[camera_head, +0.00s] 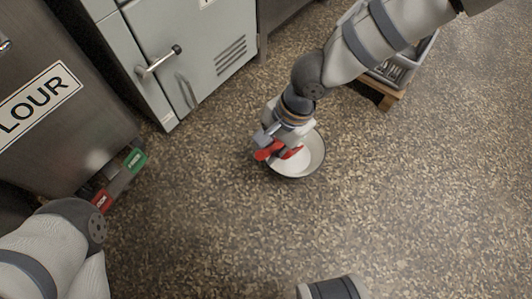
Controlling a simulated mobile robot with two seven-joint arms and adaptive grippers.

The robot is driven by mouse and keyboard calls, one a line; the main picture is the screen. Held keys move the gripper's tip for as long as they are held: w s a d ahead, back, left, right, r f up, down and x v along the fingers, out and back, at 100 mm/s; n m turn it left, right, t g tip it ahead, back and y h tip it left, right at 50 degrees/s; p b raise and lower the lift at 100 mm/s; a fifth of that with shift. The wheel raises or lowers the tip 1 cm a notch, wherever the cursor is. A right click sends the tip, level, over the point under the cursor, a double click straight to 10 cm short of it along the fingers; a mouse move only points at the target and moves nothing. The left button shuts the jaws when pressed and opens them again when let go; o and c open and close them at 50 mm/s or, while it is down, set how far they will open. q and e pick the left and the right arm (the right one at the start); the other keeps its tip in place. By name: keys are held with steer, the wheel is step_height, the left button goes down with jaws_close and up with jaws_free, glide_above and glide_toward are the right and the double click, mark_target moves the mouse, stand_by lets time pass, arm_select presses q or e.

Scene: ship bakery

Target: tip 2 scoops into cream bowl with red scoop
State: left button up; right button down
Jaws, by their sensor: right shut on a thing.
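The cream bowl (314,158) is round with a dark rim and stands on the speckled floor near the middle of the view. My right gripper (272,143) is over the bowl's left upper side and is shut on the red scoop (265,153). The scoop shows as a red piece below the jaws, over the bowl's left part. The gripper hides some of the scoop and the bowl's upper left rim. I cannot tell whether the scoop holds anything.
A steel bin labelled flour (40,103) stands at the left. Red and green labelled pieces (134,160) are at its foot. A grey cabinet (197,62) with a handle is behind. A grey crate (418,58) sits on a wooden base at the upper right. The floor right of the bowl is clear.

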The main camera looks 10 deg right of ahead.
steer(key=shift+w+d+r+y+b, duration=0.3)
steer(key=shift+w+d+b, duration=0.05)
steer(key=shift+b, duration=0.5)
steer(key=shift+w+d+r, duration=0.1)
steer(key=shift+d+r, duration=0.05)
steer(key=shift+r, duration=0.15)
steer(key=shift+w+d+r+g+y, duration=0.45)
steer(key=shift+d+g+y, duration=0.05)
steer(key=shift+d+g, duration=0.1)
arm_select(q)
steer(key=shift+w+d+f, duration=0.1)
steer(key=shift+w+f, duration=0.05)
steer(key=shift+f, duration=0.6)
arm_select(e)
steer(key=shift+w+d+r+g+y, duration=0.6)
steer(key=shift+w+d+r+y, duration=0.3)
steer(key=shift+d, duration=0.25)
steer(key=shift+w, duration=0.1)
arm_select(q)
step_height(320, 180, up, 9)
steer(key=w+t+p, duration=0.1)
steer(key=w+p, duration=0.1)
steer(key=p, duration=1.1)
steer(key=shift+w+t, duration=0.2)
steer(key=shift+t, duration=0.2)
arm_select(e)
step_height(320, 180, up, 4)
steer(key=t+h, duration=0.3)
steer(key=h, duration=0.1)
steer(key=shift+h, duration=0.3)
